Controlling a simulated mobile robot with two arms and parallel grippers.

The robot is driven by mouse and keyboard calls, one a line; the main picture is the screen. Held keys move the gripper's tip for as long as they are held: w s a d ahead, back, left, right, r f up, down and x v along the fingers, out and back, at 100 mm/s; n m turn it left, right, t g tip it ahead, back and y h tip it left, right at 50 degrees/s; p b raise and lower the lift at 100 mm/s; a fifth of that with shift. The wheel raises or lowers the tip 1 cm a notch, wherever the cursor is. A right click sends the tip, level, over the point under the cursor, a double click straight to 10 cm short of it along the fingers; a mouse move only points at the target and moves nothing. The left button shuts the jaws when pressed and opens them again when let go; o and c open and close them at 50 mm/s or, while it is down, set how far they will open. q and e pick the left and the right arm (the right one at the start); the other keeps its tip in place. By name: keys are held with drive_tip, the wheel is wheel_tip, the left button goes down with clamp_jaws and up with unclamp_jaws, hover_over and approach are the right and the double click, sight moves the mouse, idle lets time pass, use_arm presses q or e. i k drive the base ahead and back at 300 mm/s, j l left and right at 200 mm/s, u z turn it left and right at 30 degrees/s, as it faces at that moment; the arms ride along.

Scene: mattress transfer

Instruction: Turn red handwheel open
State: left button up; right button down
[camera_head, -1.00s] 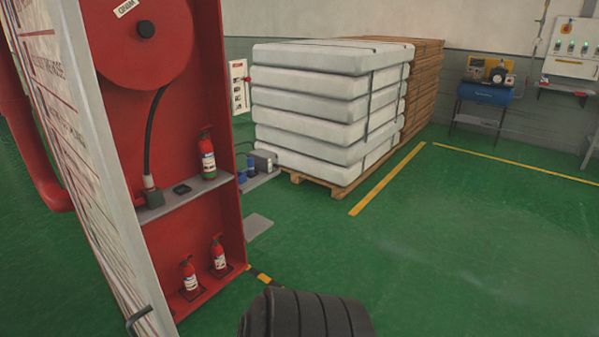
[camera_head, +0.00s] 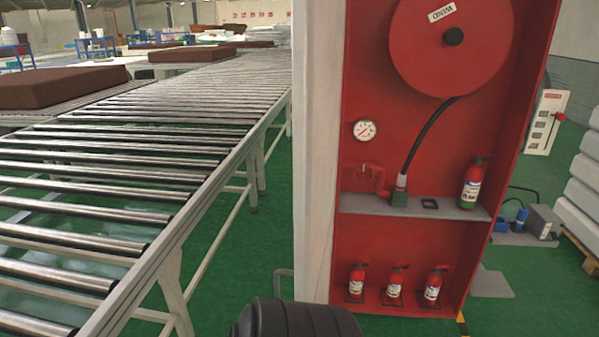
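A tall red cabinet (camera_head: 420,235) stands open right of centre. A large red disc (camera_head: 425,75) with a black hub and a "WIND" label fills its upper part, and a black hose (camera_head: 420,140) runs down from it. A small red fitting (camera_head: 364,174) on the cabinet's back, under a round gauge (camera_head: 364,131), looks like a valve or handwheel; its shape is too small to tell clearly. Neither of my grippers is in view.
Fire extinguishers stand on the grey shelf (camera_head: 455,210) and cabinet floor. A roller conveyor (camera_head: 140,160) with brown mattresses (camera_head: 60,85) fills the left. Stacked white mattresses (camera_head: 580,185) are at the far right. Green floor (camera_head: 235,270) is clear between conveyor and cabinet.

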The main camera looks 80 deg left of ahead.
sight(362, 172)
drive_tip(key=i+u, duration=0.1)
drive_tip(key=u, duration=0.35)
drive_tip(key=i+j+u, duration=0.1)
drive_tip(key=u, duration=0.3)
drive_tip(key=i+u, duration=0.1)
drive_tip(key=u, duration=0.35)
drive_tip(key=i+l+u, duration=0.1)
drive_tip(key=u, duration=0.35)
drive_tip(key=i+u, duration=0.1)
drive_tip(key=u, duration=0.35)
drive_tip(key=i+l+u, duration=0.1)
drive_tip(key=i+u, duration=0.25)
drive_tip(key=l+u, duration=0.2)
drive_tip(key=u, duration=0.2)
drive_tip(key=i+l+u, duration=0.1)
drive_tip(key=l+u, duration=0.3)
drive_tip(key=j, duration=0.1)
